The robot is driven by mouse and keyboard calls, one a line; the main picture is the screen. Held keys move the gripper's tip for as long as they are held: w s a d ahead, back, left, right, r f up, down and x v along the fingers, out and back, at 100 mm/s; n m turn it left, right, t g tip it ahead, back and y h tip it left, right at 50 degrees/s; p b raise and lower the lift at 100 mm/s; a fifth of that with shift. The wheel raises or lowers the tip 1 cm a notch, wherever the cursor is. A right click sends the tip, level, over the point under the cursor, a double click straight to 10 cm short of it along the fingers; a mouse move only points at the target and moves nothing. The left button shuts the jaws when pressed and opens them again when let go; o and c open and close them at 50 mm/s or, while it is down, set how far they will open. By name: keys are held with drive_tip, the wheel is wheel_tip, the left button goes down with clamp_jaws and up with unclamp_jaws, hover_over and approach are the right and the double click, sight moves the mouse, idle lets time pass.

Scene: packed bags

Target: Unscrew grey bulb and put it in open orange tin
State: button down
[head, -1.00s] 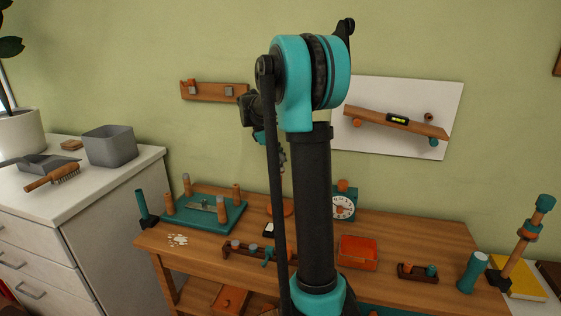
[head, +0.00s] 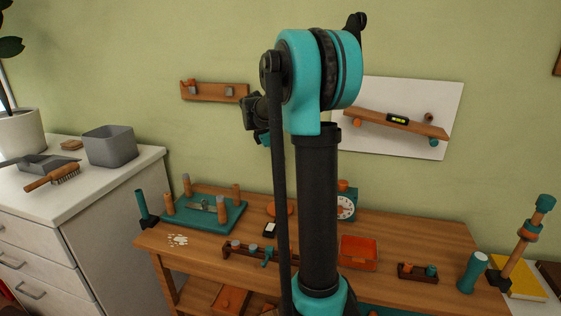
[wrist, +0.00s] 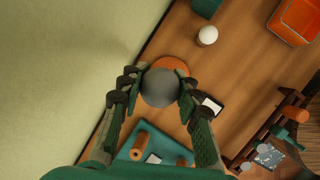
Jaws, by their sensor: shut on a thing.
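The grey bulb (wrist: 159,88) is round and sits between the two fingers of my gripper (wrist: 155,95) in the wrist view, the fingers touching it on both sides. An orange disc (wrist: 174,64) shows behind the bulb. The bulb hides its own lower end, so I cannot tell whether it is still joined to anything. The open orange tin (wrist: 293,20) is at the top right of the wrist view, apart from my gripper. In the head view the tin (head: 358,252) stands on the bench right of my arm, its inside visible. The grey bulb cannot be made out there.
A white round bulb (wrist: 207,36) stands between the orange disc and the tin. A wooden rack (head: 252,252) with several pieces is at the bench front. A teal dial scale (head: 347,206) is partly behind my arm. A teal pegged board (head: 205,212) lies left. The wall is close behind.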

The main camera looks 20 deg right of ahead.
drive_tip(key=shift+n+t, duration=0.7)
drive_tip(key=shift+n, duration=1)
drive_tip(key=n+t+y, duration=0.1)
drive_tip(key=n, duration=0.2)
drive_tip(key=shift+n, duration=0.3)
drive_tip(key=shift+w+n+t+y, duration=0.1)
drive_tip(key=shift+n+t+y, duration=0.5)
drive_tip(key=shift+n, duration=1)
drive_tip(key=shift+y, duration=0.3)
drive_tip(key=shift+a+n+y, duration=0.1)
drive_tip(key=shift+n+y, duration=0.6)
drive_tip(key=shift+n, duration=1.1)
